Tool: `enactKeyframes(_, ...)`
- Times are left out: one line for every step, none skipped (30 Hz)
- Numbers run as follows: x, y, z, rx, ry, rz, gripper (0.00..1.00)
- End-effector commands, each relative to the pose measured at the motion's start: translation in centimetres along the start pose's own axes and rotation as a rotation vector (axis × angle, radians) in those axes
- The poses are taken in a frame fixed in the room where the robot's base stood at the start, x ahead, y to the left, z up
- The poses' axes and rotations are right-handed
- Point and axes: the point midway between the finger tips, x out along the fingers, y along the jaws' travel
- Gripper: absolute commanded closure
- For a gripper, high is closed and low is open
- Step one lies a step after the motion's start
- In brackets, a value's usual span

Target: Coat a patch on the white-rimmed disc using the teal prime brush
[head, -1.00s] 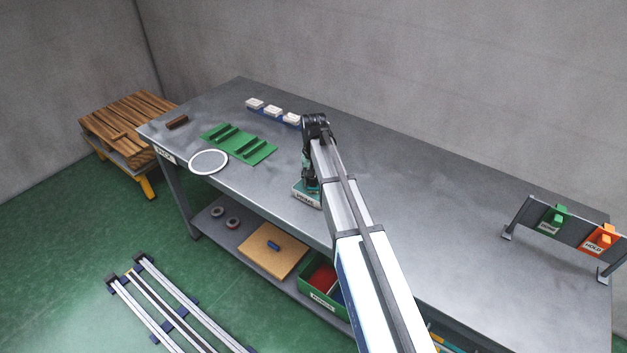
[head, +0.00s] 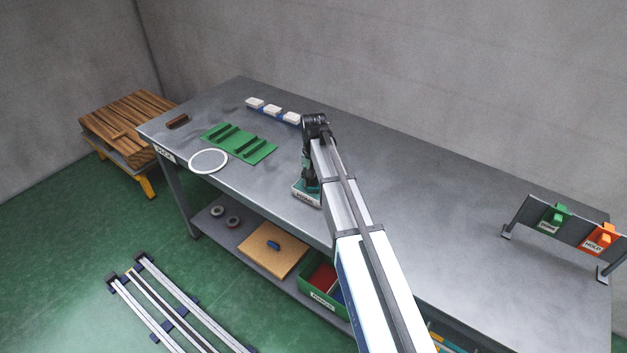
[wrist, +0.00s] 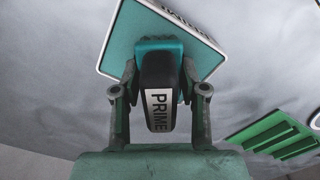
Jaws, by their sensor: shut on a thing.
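The white-rimmed disc (head: 208,161) lies flat near the front left edge of the table, grey inside its white rim. The teal prime brush (wrist: 160,98) has a black handle marked PRIME. In the wrist view my gripper (wrist: 160,95) is shut on this handle, one finger on each side. The brush is at a teal tray with a white rim (wrist: 120,45), which also shows in the head view (head: 307,197), labelled on its front. My arm partly hides brush and tray in the head view. The brush's lower end is hidden, so I cannot tell whether it touches the tray.
A green ribbed rack (head: 238,144) lies beside the disc. White-topped blocks (head: 272,110) stand behind it and a brown block (head: 177,121) at the far left. A stand with green and orange holders (head: 555,217) is at the right. The table's middle right is clear.

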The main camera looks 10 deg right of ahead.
Motion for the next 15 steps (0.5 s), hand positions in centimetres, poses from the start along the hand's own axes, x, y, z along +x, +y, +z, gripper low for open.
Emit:
enactKeyframes(0.13,0.01,0.05,0.000,-0.002,0.000,0.85)
enactKeyframes(0.13,0.02,0.06,0.000,-0.002,0.000,0.85)
enactKeyframes(0.14,0.02,0.06,0.000,-0.002,0.001,0.85)
enactKeyframes(0.15,0.02,0.06,0.000,-0.002,0.001,0.85)
enactKeyframes(0.15,0.02,0.07,0.000,-0.002,0.001,0.85)
enactKeyframes(0.16,0.02,0.07,0.000,-0.002,0.001,0.85)
enactKeyframes(0.16,0.02,0.07,0.000,-0.002,0.001,0.85)
enactKeyframes(0.16,0.02,0.08,0.000,-0.002,0.001,0.85)
enactKeyframes(0.12,0.02,0.08,0.000,-0.002,0.001,0.85)
enactKeyframes(0.06,0.02,0.08,0.000,-0.002,0.001,0.85)
enactKeyframes(-0.02,0.02,0.08,0.000,-0.002,0.001,0.85)
enactKeyframes(-0.18,0.02,0.08,0.000,-0.002,0.001,0.85)
enactKeyframes(-0.33,0.02,0.08,0.000,-0.002,0.001,0.85)
enactKeyframes(-0.51,0.02,0.07,0.000,-0.002,0.001,0.85)
enactKeyframes(-0.78,0.02,0.06,0.000,-0.002,0.000,0.85)
